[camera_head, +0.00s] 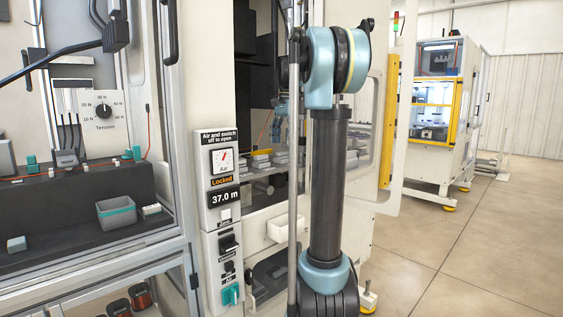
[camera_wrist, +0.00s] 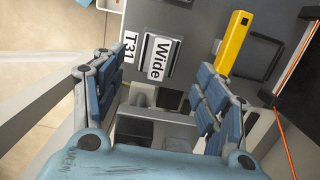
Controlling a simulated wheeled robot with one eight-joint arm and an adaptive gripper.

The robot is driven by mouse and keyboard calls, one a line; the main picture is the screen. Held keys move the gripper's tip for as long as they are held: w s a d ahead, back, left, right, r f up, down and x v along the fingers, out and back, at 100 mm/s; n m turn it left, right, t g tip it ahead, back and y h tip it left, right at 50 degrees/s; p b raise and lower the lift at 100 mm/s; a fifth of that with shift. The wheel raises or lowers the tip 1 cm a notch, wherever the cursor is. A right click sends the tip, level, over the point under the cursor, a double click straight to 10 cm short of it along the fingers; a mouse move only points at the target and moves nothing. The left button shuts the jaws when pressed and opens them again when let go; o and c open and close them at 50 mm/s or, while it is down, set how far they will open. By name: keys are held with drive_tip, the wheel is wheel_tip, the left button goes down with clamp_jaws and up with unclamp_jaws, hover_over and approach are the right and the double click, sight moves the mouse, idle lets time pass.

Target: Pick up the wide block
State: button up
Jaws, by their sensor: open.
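In the wrist view a white label reading "Wide" (camera_wrist: 160,58) lies on a grey, dark-edged piece, between and just beyond my fingertips. Whether this piece is the wide block itself or a marked place for it is unclear. My gripper (camera_wrist: 164,68) is open, with blue-padded fingers spread left and right and nothing visibly held. A yellow block (camera_wrist: 235,43) lies to the right of the label, just past the right fingertip.
A "T31" label (camera_wrist: 129,46) lies by the left fingertip. A dark square recess (camera_wrist: 264,55) and an orange wire (camera_wrist: 285,135) are at the right. In the head view, a control panel (camera_head: 221,180) reads "Locked". A grey bin (camera_head: 116,213) stands left; floor at right is clear.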

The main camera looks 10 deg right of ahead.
sight(282, 152)
drive_tip(key=shift+s+a+f, duration=0.15)
drive_tip(key=shift+f, duration=1.35)
drive_tip(key=shift+s+a+f, duration=0.1)
drive_tip(key=shift+a+f, duration=0.05)
drive_tip(key=shift+f, duration=1.35)
drive_tip(key=c, duration=1.3)
